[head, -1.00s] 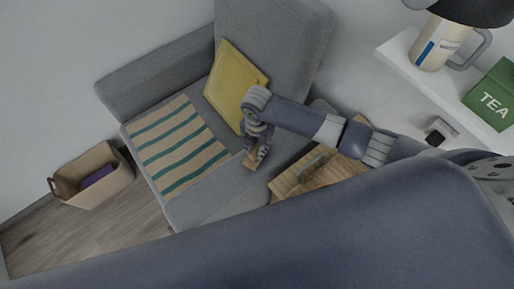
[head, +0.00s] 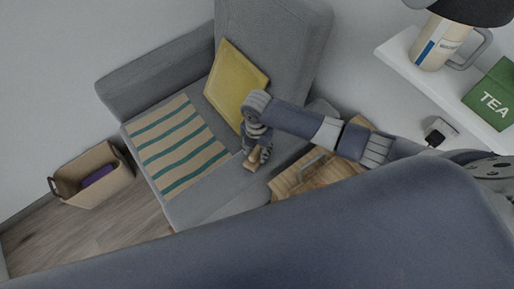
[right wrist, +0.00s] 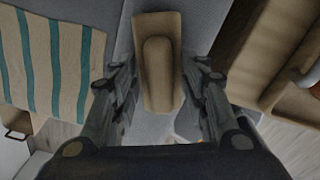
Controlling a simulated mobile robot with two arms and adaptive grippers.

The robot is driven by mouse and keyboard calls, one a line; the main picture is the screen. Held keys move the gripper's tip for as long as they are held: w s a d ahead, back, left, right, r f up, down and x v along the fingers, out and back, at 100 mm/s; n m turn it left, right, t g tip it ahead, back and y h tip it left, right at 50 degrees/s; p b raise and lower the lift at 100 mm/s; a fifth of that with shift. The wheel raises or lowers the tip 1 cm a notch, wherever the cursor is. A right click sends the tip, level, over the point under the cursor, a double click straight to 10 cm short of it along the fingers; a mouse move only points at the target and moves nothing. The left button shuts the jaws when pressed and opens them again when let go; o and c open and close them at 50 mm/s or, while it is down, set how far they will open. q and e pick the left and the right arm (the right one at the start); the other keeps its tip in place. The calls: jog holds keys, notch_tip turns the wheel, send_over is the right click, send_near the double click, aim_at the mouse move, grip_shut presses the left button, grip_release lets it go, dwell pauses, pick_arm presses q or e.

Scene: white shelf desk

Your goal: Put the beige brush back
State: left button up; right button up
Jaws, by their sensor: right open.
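The beige brush (head: 250,166) is on the grey sofa seat, right of the striped cloth (head: 178,146). In the right wrist view the brush (right wrist: 157,70) is a tan block with a raised rounded middle, seen from above. My right gripper (head: 257,157) is over the brush. In the wrist view its open fingers (right wrist: 160,66) stand on both sides of the brush, with gaps visible at both sides. The fingers partly hide the brush in the head view. My left gripper is in neither view.
A wooden box or tray (head: 342,165) with a handle is close to the right of the gripper. A yellow cushion (head: 235,85) leans on the sofa back. A tan basket (head: 80,195) with a purple item is on the floor at left. A white shelf (head: 400,62) is at upper right.

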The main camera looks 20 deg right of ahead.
aim_at(257, 149)
notch_tip(257, 149, up, 12)
dwell(0.4)
jog(key=shift+r, duration=0.1)
dwell(0.3)
